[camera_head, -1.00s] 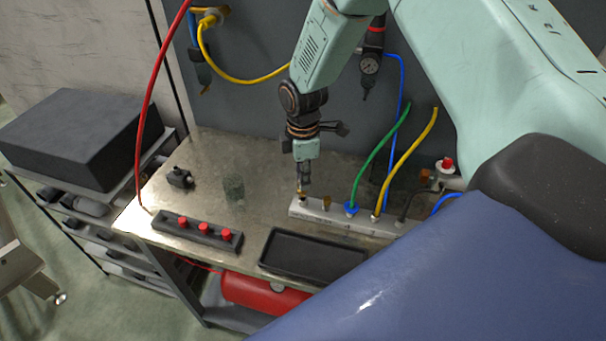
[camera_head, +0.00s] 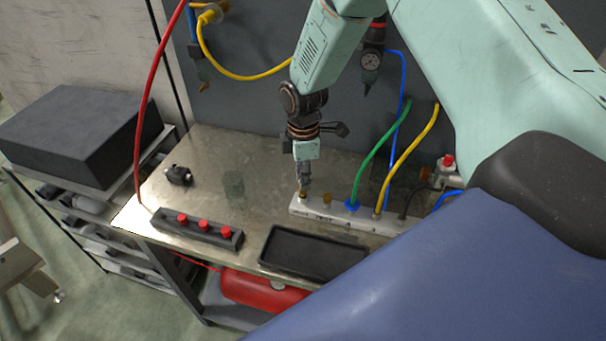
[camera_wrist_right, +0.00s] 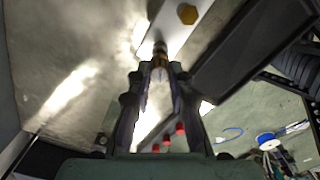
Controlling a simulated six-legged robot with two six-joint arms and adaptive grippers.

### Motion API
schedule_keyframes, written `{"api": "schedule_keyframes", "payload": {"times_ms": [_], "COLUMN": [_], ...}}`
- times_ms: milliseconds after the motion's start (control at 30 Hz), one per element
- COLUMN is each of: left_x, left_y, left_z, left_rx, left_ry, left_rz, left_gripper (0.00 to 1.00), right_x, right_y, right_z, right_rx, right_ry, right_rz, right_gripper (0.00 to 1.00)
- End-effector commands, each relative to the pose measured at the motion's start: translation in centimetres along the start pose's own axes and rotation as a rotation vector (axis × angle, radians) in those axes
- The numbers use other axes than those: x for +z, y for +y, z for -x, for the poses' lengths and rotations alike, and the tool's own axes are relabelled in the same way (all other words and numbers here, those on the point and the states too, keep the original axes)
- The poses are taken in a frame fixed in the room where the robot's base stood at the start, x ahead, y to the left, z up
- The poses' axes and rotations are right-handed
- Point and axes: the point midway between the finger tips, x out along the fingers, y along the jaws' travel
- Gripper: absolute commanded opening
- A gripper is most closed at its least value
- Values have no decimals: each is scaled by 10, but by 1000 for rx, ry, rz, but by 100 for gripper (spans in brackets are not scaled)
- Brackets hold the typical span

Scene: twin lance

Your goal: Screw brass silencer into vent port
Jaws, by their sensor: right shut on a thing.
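My right gripper (camera_head: 303,184) points down over the left end of the pale manifold block (camera_head: 340,217) in the head view. In the right wrist view the right gripper (camera_wrist_right: 160,72) is shut on the brass silencer (camera_wrist_right: 160,62), whose far end is at the block's end. The silencer's lower part also shows in the head view (camera_head: 302,195). Whether its thread is engaged in the vent port is too small to tell; the port is hidden under it. A second brass fitting (camera_head: 327,199) stands on the block to the right. My left gripper is not in view.
Blue, green (camera_head: 372,163) and yellow (camera_head: 405,150) hoses rise right of the gripper. A black tray (camera_head: 268,249) and a dark strip with red caps (camera_head: 160,222) lie along the front edge. A small black part (camera_head: 178,175) sits at left; the bench between is mostly clear.

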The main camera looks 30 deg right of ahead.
Motion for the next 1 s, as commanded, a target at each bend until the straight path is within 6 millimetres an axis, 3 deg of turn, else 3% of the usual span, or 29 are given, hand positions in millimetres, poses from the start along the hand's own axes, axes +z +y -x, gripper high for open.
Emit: {"api": "schedule_keyframes", "payload": {"times_ms": [600, 633, 933, 1000], "left_x": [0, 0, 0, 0], "left_y": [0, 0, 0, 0], "left_z": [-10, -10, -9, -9], "left_rx": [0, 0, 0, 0], "left_ry": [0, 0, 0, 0], "left_rz": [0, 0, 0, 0], "left_gripper": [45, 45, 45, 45], "right_x": [0, 0, 0, 0], "right_y": [0, 0, 0, 0], "right_z": [-14, -14, -13, -13], "right_rx": [0, 0, 0, 0], "right_ry": [0, 0, 0, 0], "right_rz": [0, 0, 0, 0], "right_gripper": [0, 20, 46, 46]}}
